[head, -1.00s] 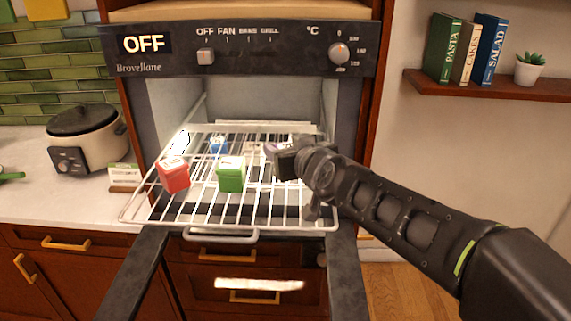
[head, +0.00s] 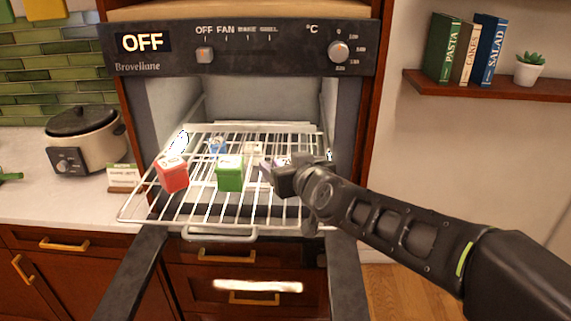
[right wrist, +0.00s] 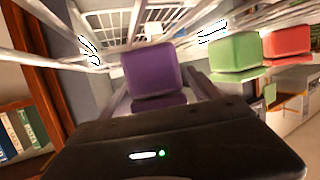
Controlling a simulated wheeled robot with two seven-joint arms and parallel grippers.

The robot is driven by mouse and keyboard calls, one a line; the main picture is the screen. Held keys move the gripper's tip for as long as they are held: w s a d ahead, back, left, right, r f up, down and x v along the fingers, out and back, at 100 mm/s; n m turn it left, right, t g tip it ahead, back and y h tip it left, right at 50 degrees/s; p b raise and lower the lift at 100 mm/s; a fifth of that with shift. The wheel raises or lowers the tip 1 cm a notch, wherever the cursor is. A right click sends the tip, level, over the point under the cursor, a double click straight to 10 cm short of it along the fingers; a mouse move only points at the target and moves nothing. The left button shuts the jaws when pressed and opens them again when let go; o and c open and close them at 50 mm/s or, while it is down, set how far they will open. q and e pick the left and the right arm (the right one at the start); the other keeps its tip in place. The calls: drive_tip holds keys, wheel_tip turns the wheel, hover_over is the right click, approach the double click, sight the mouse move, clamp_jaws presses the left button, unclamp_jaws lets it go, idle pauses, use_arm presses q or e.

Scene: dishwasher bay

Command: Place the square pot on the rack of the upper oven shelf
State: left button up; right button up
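A purple square pot (right wrist: 153,68) lies between the two fingers of my right gripper (right wrist: 157,92) in the right wrist view. The fingers flank it closely, but whether they press on it is unclear. In the head view my right gripper (head: 282,180) is low over the right part of the pulled-out wire oven rack (head: 206,207). Only a bit of the purple pot shows at its left side there. Whether the pot's base touches the wires is hidden. A red pot (head: 172,176) and a green pot (head: 230,174) stand on the rack to its left. My left gripper is out of view.
A blue pot (head: 217,145) and a pale item (head: 253,149) are farther back on the rack. The open oven door's dark side arms (head: 135,275) lie below. A cooker (head: 85,142) is on the left counter; a bookshelf (head: 487,88) hangs at right.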

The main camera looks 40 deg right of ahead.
drive_tip(key=shift+r, duration=0.2)
drive_tip(key=b+v, duration=0.1)
drive_tip(key=v, duration=1.1)
idle(1.5)
